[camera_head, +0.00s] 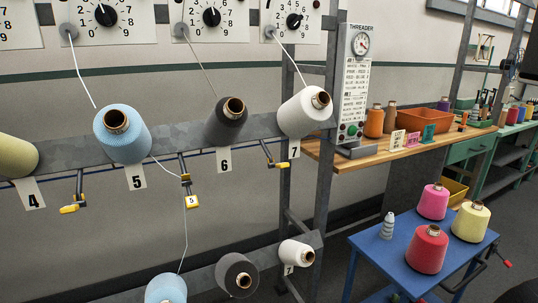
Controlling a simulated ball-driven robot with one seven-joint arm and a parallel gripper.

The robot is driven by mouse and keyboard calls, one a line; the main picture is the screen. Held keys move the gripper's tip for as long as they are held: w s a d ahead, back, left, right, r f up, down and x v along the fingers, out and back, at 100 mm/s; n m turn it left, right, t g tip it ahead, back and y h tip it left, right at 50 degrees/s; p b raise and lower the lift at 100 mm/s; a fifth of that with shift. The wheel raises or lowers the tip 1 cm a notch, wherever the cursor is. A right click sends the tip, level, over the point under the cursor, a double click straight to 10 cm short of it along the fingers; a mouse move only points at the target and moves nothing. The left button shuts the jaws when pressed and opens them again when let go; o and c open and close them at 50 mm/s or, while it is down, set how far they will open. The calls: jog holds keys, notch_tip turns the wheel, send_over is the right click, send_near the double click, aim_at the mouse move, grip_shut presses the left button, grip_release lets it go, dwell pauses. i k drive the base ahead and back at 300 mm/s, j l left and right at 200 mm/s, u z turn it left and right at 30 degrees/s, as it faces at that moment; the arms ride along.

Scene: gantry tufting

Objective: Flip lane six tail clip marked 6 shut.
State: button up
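The lane six label (224,159) hangs from the grey rail under a dark grey yarn cone (227,122). Just right of it, between labels 6 and 7, a dark tail clip (267,152) hangs from the rail with its yellow-tipped lever (278,165) sticking out to the side, apparently open. Its own mark is not legible; its place suggests lane six. I see no thread through it. The lane five clip (186,180) has its yellow part folded in, a tag 5 (192,201) below it and a white thread through it. My gripper is not in view.
A similar clip with lever out (75,205) hangs right of label 4. A lower rail holds a dark cone (238,275). A grey upright post (325,150) stands right of lane 7. A blue cart (380,245) with cones stands at the lower right, before a wooden bench (375,155).

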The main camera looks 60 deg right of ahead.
aim_at(280, 166)
jog(key=z, duration=1)
jog(key=j, duration=0.1)
jog(key=k+u, duration=0.05)
